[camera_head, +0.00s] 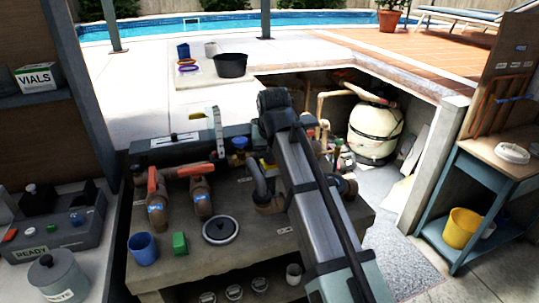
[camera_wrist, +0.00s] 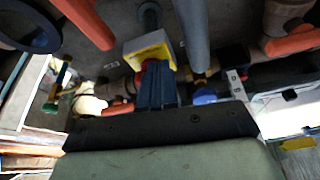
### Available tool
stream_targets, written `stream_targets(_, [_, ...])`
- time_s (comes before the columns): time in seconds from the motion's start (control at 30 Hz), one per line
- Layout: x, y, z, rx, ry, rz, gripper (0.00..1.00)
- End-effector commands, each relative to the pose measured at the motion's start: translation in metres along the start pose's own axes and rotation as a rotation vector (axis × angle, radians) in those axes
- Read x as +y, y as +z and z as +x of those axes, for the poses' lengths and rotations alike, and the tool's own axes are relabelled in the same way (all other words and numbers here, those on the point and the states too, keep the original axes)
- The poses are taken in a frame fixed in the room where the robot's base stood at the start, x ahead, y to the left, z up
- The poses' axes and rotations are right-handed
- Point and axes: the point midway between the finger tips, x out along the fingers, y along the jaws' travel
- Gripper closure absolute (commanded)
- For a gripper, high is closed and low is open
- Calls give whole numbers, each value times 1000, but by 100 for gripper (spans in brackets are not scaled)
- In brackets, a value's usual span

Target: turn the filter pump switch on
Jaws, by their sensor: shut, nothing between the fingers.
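A yellow-and-grey box with a red part, which looks like the pump switch (camera_wrist: 148,48), is in the upper middle of the wrist view. A yellow patch (camera_head: 267,165), probably the same box, shows beside my arm in the head view. My gripper (camera_wrist: 157,73) is shut and empty, its dark blue fingers pointing at the box. The fingertips overlap the red part in the wrist view; I cannot tell whether they touch it. In the head view my arm hides the fingers and most of the box. The switch's position is unreadable.
Pipes with orange valve handles (camera_head: 172,171) stand left of my arm on the bench. A blue cup (camera_head: 143,248), green block (camera_head: 180,243) and round lid (camera_head: 220,229) lie in front. The filter tank (camera_head: 374,132) stands behind, right. A blue knob (camera_wrist: 205,97) is near the fingers.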

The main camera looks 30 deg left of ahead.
Motion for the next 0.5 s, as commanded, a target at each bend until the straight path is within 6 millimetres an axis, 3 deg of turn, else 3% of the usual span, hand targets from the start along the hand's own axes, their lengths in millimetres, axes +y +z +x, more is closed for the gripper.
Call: stream_targets(0.5, [-12, -9, 3, 1, 140, 347, 100])
